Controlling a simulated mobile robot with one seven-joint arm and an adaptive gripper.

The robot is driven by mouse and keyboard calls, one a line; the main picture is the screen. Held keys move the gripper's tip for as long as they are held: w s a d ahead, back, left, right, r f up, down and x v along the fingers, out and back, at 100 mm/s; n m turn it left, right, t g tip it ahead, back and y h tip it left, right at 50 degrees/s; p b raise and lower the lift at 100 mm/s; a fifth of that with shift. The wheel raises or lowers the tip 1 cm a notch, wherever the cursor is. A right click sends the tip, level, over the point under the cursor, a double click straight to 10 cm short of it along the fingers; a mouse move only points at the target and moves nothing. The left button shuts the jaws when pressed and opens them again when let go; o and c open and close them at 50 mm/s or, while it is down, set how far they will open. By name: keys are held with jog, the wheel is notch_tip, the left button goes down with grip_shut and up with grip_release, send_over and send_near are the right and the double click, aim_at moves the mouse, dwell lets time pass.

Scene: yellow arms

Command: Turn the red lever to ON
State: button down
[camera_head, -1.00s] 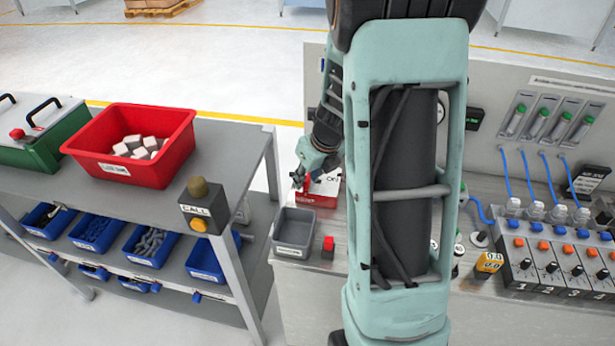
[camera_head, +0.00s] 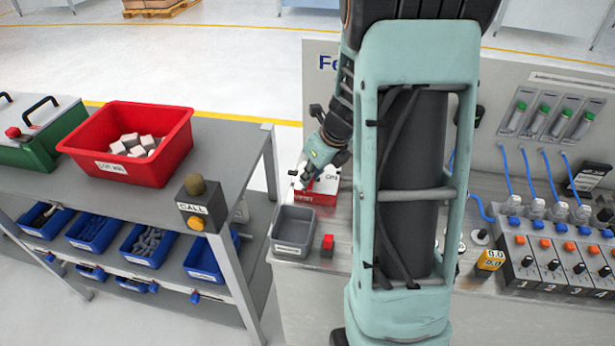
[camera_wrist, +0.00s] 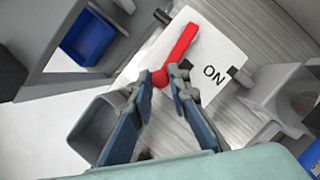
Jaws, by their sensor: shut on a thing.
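The red lever (camera_wrist: 180,47) shows in the wrist view on a white panel (camera_wrist: 222,52) marked ON. Its bar points up and slightly right; the ON mark is to the right of its lower end. My gripper (camera_wrist: 163,76) has its two fingertips closed around the lever's lower end in that view. In the head view, my gripper (camera_head: 303,183) is at the lever box (camera_head: 316,198), which has a red front and a white top with black lettering, partly covered by the gripper. The lever itself is hard to make out there.
To the left are a shelf (camera_head: 165,199) with a red crate (camera_head: 176,165) and a call button post (camera_head: 197,222). A control panel (camera_head: 545,262) is at the right.

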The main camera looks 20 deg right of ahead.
jog(key=n, duration=0.1)
jog(key=d+n, duration=0.1)
jog(key=d+n+y, duration=0.1)
jog(key=shift+s+d+n+g+b, duration=0.25)
jog(key=shift+n+g+b, duration=0.05)
jog(key=shift+g, duration=0.1)
jog(key=d+n+y, duration=0.1)
jog(key=n, duration=0.1)
jog(key=shift+d+n+g, duration=0.3)
jog(key=shift+d+n, duration=0.1)
jog(key=d+n, duration=0.1)
jog(key=d+n+g+p, duration=0.1)
jog(key=n, duration=0.1)
jog(key=shift+w+p, duration=0.3)
jog(key=shift+w, duration=0.05)
jog(key=shift+w+d+n+g+y+p, duration=0.4)
jog(key=shift+d+n+g, duration=0.15)
jog(key=shift+n, duration=0.65)
jog(key=c, duration=1.8)
grip_release()
